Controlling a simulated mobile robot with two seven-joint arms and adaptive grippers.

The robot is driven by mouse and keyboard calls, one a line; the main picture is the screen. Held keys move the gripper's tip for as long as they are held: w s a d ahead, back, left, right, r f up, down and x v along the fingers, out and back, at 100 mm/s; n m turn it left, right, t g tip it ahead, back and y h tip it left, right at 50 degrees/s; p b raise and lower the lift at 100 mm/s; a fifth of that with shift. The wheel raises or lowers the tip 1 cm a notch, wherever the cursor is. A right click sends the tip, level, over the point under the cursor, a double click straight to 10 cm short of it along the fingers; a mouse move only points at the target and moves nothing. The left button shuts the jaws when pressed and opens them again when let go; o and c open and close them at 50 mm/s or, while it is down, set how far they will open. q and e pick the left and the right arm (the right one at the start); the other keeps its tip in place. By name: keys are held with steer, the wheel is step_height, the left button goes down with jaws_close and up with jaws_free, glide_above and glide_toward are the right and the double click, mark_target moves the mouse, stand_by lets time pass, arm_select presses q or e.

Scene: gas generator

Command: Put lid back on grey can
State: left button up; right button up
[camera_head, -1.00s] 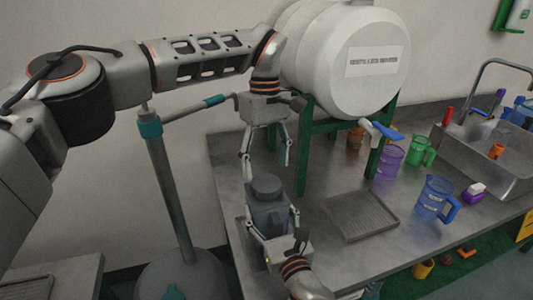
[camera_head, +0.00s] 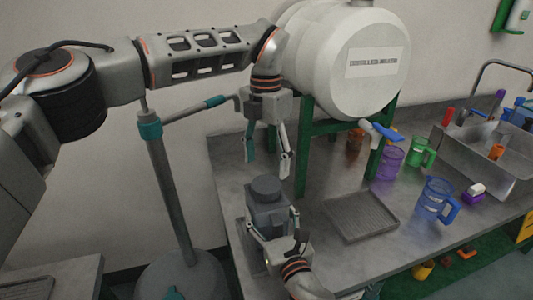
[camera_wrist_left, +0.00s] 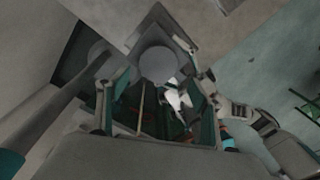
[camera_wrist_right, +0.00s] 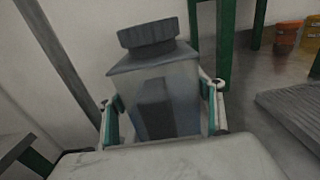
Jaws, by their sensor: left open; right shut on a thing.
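The grey can (camera_head: 267,218) stands upright near the left end of the metal counter. Its dark grey round lid (camera_head: 266,187) sits on top, level as far as I can see; I cannot tell how tight it is. The lid also shows in the right wrist view (camera_wrist_right: 148,36) and from above in the left wrist view (camera_wrist_left: 158,63). My right gripper (camera_wrist_right: 163,112) is shut on the can's body, a finger on each side. My left gripper (camera_head: 268,158) is open and empty, pointing down above the lid, apart from it.
A ridged drain tray (camera_head: 361,216) lies right of the can. A large white tank (camera_head: 345,65) on a green stand (camera_head: 305,150) is behind. Blue (camera_head: 434,199), purple (camera_head: 390,162) and green (camera_head: 423,152) jugs stand further right. A grey post (camera_head: 172,200) rises at left.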

mark_target(267, 183)
arm_select(q)
steer(key=n, duration=0.3)
steer(key=shift+r+n, duration=0.1)
steer(key=shift+n, duration=0.3)
steer(key=n, duration=0.5)
steer(key=shift+r, duration=0.15)
steer(key=n, duration=0.7)
steer(key=shift+r+t, duration=0.2)
steer(key=shift+t, duration=0.1)
steer(key=n, duration=0.6)
steer(key=shift+r+n, duration=0.2)
steer(key=shift+n, duration=0.2)
steer(key=n, duration=0.7)
steer(key=shift+r, duration=0.2)
steer(key=shift+f, duration=4)
